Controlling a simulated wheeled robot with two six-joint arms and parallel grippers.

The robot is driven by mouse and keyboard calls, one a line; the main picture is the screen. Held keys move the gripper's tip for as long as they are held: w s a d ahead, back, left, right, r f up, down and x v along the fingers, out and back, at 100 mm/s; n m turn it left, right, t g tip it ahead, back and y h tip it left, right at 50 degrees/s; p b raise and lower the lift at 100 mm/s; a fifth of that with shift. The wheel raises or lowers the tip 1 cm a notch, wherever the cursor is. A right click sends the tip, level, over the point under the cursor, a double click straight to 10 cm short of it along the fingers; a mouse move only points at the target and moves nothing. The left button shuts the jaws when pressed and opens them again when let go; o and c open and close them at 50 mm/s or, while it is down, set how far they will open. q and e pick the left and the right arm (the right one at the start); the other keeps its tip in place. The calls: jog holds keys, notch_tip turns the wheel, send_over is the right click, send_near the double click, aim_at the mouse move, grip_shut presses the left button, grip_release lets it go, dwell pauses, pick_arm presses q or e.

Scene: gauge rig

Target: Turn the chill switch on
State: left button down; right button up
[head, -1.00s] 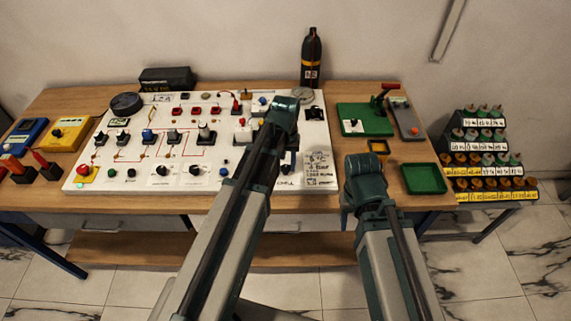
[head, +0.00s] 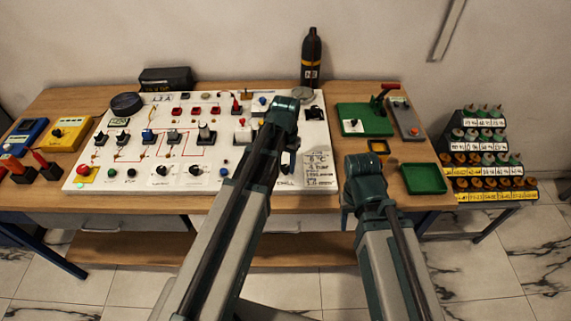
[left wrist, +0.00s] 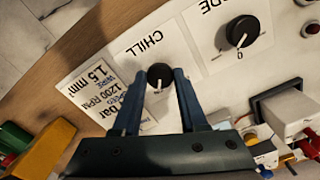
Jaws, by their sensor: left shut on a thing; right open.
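The chill switch (left wrist: 160,76) is a round black knob on the white panel, beside the printed word CHILL in the left wrist view. A pale pointer mark shows at its lower side. My left gripper (left wrist: 163,82) has its two blue fingers on either side of the knob and is shut on it. In the head view my left arm hides the knob; only part of the CHILL label shows beside it. My right arm stands over the table's right part in the head view; its gripper's fingers are hidden behind its own links.
A similar black mode knob (left wrist: 242,31) sits beside the chill switch. The white panel (head: 228,152) carries several other knobs and buttons. A printed card (head: 319,170) lies just right of my left arm. A green tray (head: 424,179) and a green board (head: 364,121) stand right.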

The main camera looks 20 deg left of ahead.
aim_at(286, 168)
pick_arm(q)
jog(key=shift+c, duration=2.2)
grip_release()
jog(key=shift+r, duration=0.1)
notch_tip(286, 168, up, 14)
jog(key=p, duration=1.4)
jog(key=shift+f, duration=0.2)
jog(key=s+d+f+m+b, duration=0.1)
jog(key=s+d+f+b, duration=0.2)
jog(key=s+d, duration=0.2)
jog(key=s+d+f+y+b, duration=0.1)
jog(key=s+d+f+b, duration=0.3)
jog(key=s, duration=0.6)
jog(key=shift+d+f+m+b, duration=0.15)
jog(key=shift+d+m+b, duration=0.2)
jog(key=shift+d, duration=0.65)
